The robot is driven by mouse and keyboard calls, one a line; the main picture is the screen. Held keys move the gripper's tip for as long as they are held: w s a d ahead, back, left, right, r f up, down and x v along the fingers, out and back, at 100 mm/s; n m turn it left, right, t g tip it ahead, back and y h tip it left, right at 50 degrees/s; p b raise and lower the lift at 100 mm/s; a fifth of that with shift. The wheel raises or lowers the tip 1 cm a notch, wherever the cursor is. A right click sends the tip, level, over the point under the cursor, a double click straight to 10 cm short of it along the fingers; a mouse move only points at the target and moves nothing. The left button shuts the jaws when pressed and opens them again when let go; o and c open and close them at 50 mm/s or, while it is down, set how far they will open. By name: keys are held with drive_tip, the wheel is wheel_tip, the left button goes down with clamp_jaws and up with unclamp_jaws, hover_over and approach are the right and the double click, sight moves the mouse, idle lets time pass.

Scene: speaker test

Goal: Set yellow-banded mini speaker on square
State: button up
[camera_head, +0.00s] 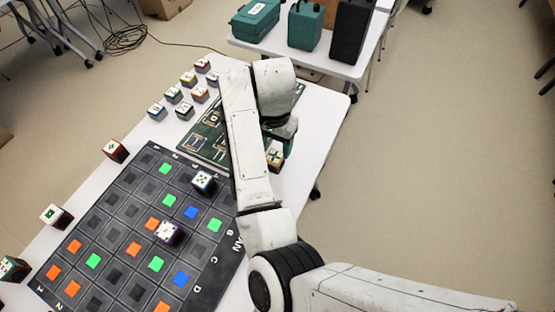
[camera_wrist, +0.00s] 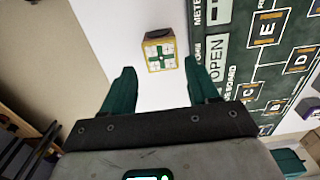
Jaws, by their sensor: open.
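The yellow-banded mini speaker (camera_head: 275,154) is a small box with a white top bearing a green cross. It stands on the white table right of the green board (camera_head: 216,128). The green board (camera_wrist: 222,50) has outlined lettered squares. The dark mat (camera_head: 133,176) has coloured squares; which square is meant cannot be told.
Several small boxes (camera_head: 173,95) stand behind the board. Two more boxes, one white-topped (camera_head: 204,182) and one purple-sided (camera_head: 169,233), stand on the mat. Others line the table's left edge. A second table (camera_head: 344,68) with larger cases is behind.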

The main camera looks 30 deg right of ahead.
drive_tip(key=shift+a+f, duration=0.1)
drive_tip(key=shift+f, duration=3.4)
drive_tip(key=c, duration=0.9)
drive_tip(key=shift+r, duration=0.2)
